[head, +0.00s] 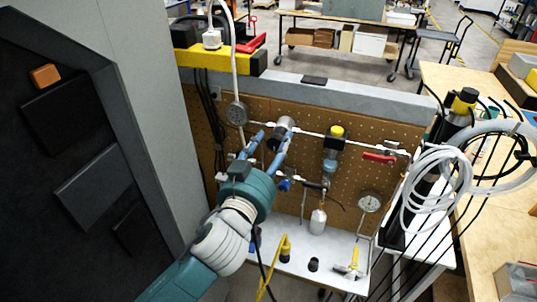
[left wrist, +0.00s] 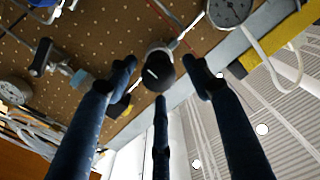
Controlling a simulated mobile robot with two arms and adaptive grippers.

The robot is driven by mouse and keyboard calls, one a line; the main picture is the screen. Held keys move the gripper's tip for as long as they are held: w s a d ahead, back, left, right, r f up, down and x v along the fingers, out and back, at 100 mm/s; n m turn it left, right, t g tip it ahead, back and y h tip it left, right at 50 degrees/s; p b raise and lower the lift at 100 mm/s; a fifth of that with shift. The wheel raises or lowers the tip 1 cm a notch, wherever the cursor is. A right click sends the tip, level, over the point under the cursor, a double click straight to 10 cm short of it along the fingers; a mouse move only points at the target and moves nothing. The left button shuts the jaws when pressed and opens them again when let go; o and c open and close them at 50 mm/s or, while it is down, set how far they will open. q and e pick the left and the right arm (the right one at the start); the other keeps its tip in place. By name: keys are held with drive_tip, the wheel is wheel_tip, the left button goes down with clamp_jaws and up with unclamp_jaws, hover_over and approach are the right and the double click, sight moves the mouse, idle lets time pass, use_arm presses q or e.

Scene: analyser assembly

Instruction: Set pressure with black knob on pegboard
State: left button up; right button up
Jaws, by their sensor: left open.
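The brown pegboard (head: 375,130) carries pipes, valves and gauges. In the head view my left gripper (head: 272,145) reaches to the upper left part of the pegboard, its blue fingers on either side of the area just below a dark knob (head: 280,130). In the left wrist view the round black knob (left wrist: 158,74) faces the camera, between and just beyond the spread fingertips (left wrist: 160,78) of my open left gripper. Whether a finger touches it I cannot tell. A round gauge (head: 237,113) is left of the knob in the head view; a gauge also shows in the wrist view (left wrist: 230,10).
A valve with a yellow top (head: 336,132) and a red handle (head: 379,157) sit right of the knob. A lower gauge (head: 369,202) hangs at right. Coiled white tubing (head: 437,185) is beside the pegboard. A grey ledge (head: 365,90) runs along the top.

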use_arm(q)
drive_tip(key=v, duration=1.1)
drive_tip(key=shift+s, duration=0.35)
drive_tip(key=shift+a, duration=0.2)
